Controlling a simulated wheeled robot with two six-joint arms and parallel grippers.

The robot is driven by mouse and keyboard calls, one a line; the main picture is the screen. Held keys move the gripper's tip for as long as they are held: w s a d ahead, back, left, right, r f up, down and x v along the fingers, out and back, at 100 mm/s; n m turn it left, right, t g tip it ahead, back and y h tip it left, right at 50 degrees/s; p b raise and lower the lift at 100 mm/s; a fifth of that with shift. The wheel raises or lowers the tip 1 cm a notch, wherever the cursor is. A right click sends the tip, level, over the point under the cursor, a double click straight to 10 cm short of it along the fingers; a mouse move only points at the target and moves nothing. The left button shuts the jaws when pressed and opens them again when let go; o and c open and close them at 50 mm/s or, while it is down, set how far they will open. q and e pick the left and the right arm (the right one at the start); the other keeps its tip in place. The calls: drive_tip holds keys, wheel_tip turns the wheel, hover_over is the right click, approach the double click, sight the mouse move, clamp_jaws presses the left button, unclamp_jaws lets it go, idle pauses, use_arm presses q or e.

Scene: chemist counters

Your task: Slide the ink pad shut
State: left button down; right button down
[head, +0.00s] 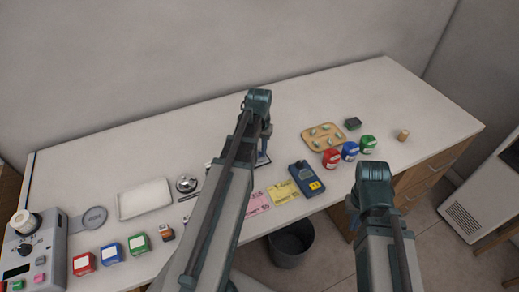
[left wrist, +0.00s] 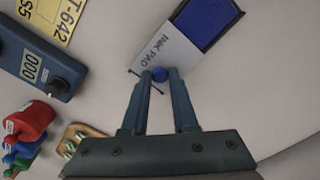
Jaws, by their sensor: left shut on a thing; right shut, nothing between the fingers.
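The ink pad shows in the left wrist view with a white sliding lid (left wrist: 168,48) marked INK PAD and a blue pad surface (left wrist: 208,18) exposed beyond it, so it is partly open. A small blue knob (left wrist: 159,74) sits at the near end of the lid. My left gripper (left wrist: 160,78) is shut on this knob. In the head view the ink pad (head: 263,160) is mostly hidden behind my left arm, only an edge showing beside the left gripper (head: 267,133). My right gripper (head: 352,212) is shut and empty, in front of the counter's front edge.
A blue numbering device (head: 306,179) and a yellow ticket (head: 283,192) lie right of my left arm. Red (head: 331,158), blue and green bottles stand by a wooden tray (head: 323,132). A white tray (head: 144,199) and bell (head: 187,184) are on the left. The counter's back is clear.

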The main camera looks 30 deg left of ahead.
use_arm(q)
drive_tip(key=s+a, duration=0.2)
drive_tip(key=s, duration=0.1)
drive_tip(key=s+a, duration=0.1)
drive_tip(key=s, duration=0.1)
drive_tip(key=shift+a, duration=0.4)
drive_tip(key=shift+s+a, duration=0.25)
drive_tip(key=shift+s, duration=0.05)
drive_tip(key=c, duration=0.7)
unclamp_jaws()
drive_tip(key=shift+s+a, duration=0.15)
drive_tip(key=shift+r+p, duration=0.8)
wheel_tip(320, 180, up, 12)
drive_tip(key=p, duration=1.2)
